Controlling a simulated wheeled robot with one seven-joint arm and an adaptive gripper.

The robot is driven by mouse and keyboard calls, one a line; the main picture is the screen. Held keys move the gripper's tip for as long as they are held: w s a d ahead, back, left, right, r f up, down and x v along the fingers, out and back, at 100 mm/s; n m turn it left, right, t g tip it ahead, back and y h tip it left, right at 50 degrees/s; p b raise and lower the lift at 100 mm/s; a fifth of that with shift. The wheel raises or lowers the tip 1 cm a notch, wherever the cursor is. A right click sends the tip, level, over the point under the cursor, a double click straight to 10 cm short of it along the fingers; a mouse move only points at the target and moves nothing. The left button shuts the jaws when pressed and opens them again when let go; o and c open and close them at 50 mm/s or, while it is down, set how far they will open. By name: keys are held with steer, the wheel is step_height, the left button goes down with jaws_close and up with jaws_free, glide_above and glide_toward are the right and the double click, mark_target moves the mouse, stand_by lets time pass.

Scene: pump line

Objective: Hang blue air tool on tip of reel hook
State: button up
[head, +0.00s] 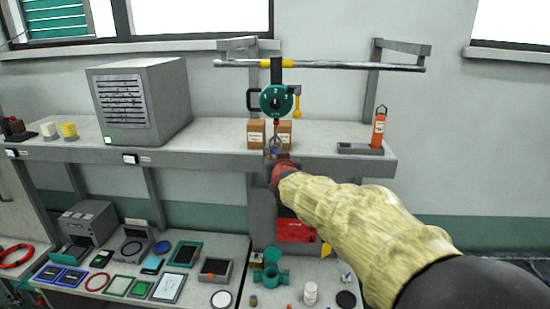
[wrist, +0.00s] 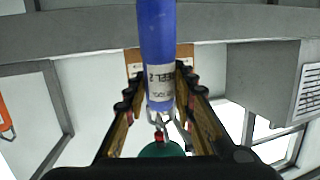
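The blue air tool (wrist: 157,45) fills the upper middle of the wrist view, with a white label near its lower end. My gripper (wrist: 160,82) has a finger on each side of it and is shut on it. Metal loop and hook parts (wrist: 158,122) show at the tool's end, close to the green reel (wrist: 162,150). In the head view the green reel (head: 277,99) hangs from a bar, with the hook (head: 275,142) below it. My gripper (head: 277,160) is just under the hook. I cannot tell whether the tool's loop is on the hook tip.
An orange tool (head: 379,128) stands in a grey holder on the shelf at right. Cardboard boxes (head: 256,134) stand behind the hook. A grey cabinet unit (head: 140,98) stands at left. The lower bench (head: 205,285) is crowded with small parts.

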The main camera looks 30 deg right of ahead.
steer(key=o, duration=0.5)
steer(key=shift+r, duration=0.1)
